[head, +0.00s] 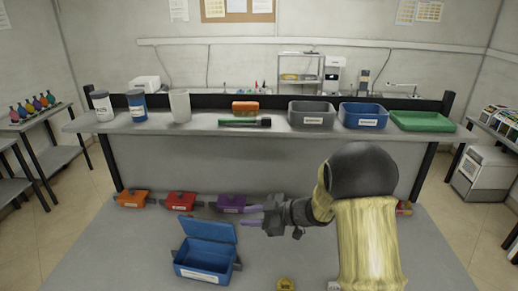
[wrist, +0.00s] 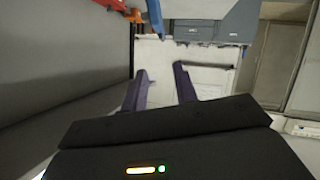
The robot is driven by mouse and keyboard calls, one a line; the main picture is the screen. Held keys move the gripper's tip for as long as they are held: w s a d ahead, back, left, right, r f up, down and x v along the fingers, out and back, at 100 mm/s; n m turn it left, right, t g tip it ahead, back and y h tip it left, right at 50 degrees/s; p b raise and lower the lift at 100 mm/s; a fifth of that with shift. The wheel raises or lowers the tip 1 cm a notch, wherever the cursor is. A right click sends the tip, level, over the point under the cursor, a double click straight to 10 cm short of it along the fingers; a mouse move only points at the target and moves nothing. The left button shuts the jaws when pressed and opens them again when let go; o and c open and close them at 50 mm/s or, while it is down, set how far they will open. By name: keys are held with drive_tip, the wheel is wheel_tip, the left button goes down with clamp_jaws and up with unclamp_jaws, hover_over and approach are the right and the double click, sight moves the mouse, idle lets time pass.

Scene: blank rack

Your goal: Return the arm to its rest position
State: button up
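My arm reaches out over the low grey surface in the head view, with my gripper (head: 250,215) pointing left. Its two purple-grey fingers are spread apart. In the wrist view my gripper (wrist: 160,72) shows a clear gap between the fingers and holds nothing. In the head view the fingertips appear close to a purple box (head: 231,202) and above right of an open blue box (head: 205,261). I cannot tell whether they touch anything.
A red box (head: 180,201) and an orange box (head: 132,198) stand left of the purple one. A yellow round item (head: 285,284) lies near the front. Behind is a raised bench (head: 270,132) with a grey bin (head: 311,114), a blue bin (head: 362,115) and a green tray (head: 421,121).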

drive_tip(key=s+d+r+m+t+h, duration=0.2)
drive_tip(key=d+m+t+h, duration=0.3)
drive_tip(key=d+m+h, duration=0.8)
drive_tip(key=s+d+f+m+g, duration=0.1)
drive_tip(key=s+d+m+g, duration=0.1)
drive_tip(key=s, duration=0.8)
drive_tip(key=s+d+f+m+g, duration=0.2)
drive_tip(key=s+d+m+g, duration=0.1)
drive_tip(key=s, duration=0.7)
drive_tip(key=shift+s+d+f+g, duration=0.2)
drive_tip(key=shift+s+d+g, duration=0.15)
drive_tip(key=shift+d+g, duration=0.3)
